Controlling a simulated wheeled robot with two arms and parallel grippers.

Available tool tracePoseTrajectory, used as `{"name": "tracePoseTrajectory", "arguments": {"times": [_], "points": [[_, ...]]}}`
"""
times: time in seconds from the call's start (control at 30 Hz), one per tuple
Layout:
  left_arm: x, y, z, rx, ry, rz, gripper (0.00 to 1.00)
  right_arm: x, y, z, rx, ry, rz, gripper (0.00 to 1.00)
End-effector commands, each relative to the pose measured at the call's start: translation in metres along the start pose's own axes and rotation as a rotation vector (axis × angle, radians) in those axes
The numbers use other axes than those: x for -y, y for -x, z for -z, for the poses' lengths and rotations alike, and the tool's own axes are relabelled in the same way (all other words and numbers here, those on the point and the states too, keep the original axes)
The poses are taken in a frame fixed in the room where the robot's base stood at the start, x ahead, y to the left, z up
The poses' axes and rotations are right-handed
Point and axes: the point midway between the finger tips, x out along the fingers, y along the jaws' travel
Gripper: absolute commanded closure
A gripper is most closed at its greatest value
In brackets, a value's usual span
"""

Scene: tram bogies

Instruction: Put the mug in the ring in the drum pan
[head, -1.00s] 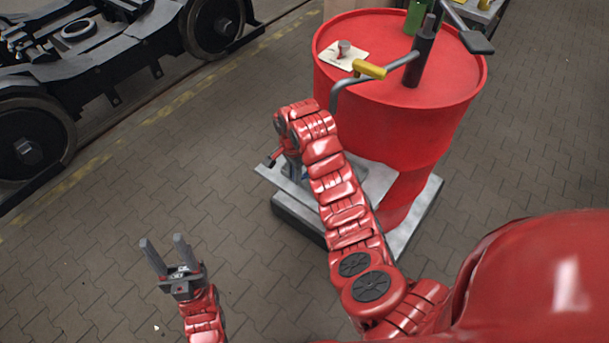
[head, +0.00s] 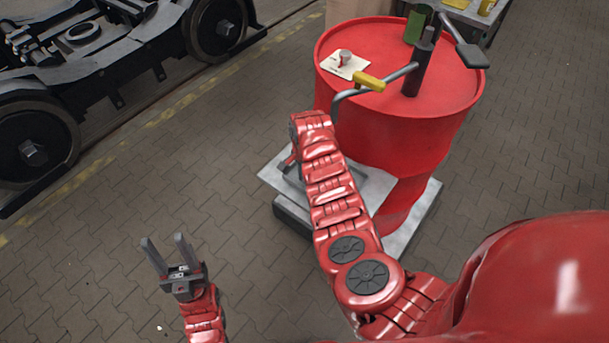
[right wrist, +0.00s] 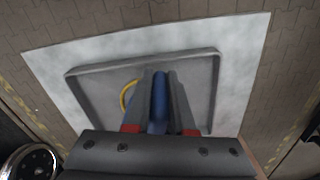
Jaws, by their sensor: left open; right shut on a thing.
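The blue mug (right wrist: 159,100) shows in the right wrist view as a narrow blue shape between the fingers of my right gripper (right wrist: 160,78), which is shut on it. The mug's rim and base cannot be made out. Below lies the grey drum pan (right wrist: 205,62) with a raised rim. A yellow ring (right wrist: 126,96) shows in it as an arc just left of the fingers; the rest is hidden behind the gripper. The mug's height above the pan cannot be told. In the head view my right arm covers the mug and ring. My left gripper (head: 166,250) is open and empty above the floor.
The pan rests on a pale platform (head: 418,210). Bogies stand upper left. The floor between is clear.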

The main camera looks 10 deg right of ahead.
Motion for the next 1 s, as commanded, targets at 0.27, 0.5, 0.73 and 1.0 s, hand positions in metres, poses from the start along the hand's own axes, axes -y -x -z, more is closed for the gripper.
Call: {"name": "tracePoseTrajectory", "arguments": {"times": [0.27, 0.5, 0.73, 1.0], "points": [[0.0, 0.002, 0.0, 0.0, 0.0, 0.0, 0.5, 0.0, -0.002, 0.0, 0.0, 0.0, 0.001, 0.74], [0.0, 0.001, 0.0, 0.0, 0.0, 0.0, 0.5, 0.0, -0.001, 0.0, 0.0, 0.0, 0.0, 0.47], [0.0, 0.0, 0.0, 0.0, 0.0, 0.0, 0.5, 0.0, 0.001, 0.0, 0.0, 0.0, 0.0, 0.47], [0.0, 0.009, -0.002, 0.0, 0.0, 0.0, 0.5, 0.001, 0.018, 0.001, -0.002, 0.0, 0.003, 0.47]]}}
